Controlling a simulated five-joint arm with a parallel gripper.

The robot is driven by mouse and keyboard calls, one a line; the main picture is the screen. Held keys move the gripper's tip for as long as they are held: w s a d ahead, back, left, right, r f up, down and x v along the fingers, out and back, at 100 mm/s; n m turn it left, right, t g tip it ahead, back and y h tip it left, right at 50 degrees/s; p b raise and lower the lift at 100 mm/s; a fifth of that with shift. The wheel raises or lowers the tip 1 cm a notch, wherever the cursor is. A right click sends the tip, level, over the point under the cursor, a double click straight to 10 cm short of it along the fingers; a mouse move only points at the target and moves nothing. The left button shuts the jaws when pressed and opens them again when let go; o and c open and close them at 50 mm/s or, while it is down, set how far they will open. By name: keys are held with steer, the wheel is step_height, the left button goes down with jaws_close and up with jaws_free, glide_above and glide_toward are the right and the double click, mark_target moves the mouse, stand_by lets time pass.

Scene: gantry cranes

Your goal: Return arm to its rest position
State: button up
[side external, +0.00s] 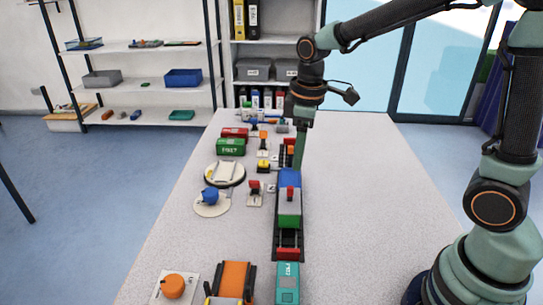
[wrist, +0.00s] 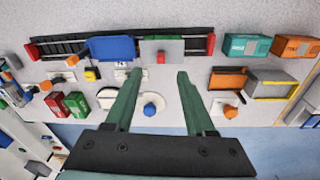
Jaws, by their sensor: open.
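My gripper (side external: 299,160) hangs pointing down above the far part of the table in the side external view, in front of the far end of a dark rail track (side external: 289,255). In the wrist view my gripper (wrist: 158,74) has its two green fingers well apart, with nothing between them. A blue block (side external: 289,179) and a green block (side external: 289,217) sit in line on the track, with a small red piece (side external: 290,193) near where they meet. The wrist view shows the blue block (wrist: 110,48) beside a grey-and-green block (wrist: 162,50). Whether the gripper touches anything below is hard to tell.
Teal container (side external: 287,283), orange ramp (side external: 235,280) and orange knob (side external: 172,286) stand at the near end. Blue knob (side external: 210,195), white turntable (side external: 225,173), green container (side external: 231,147) and red container (side external: 235,133) stand left of the track. The table's right side (side external: 370,190) is clear.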

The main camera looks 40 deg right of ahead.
steer(key=s+d+r+m+t, duration=0.3)
steer(key=s+r+m, duration=0.3)
steer(key=s, duration=0.3)
steer(key=shift+s+r+m+t, duration=0.2)
steer(key=shift+m+t, duration=0.5)
steer(key=shift+t, duration=0.1)
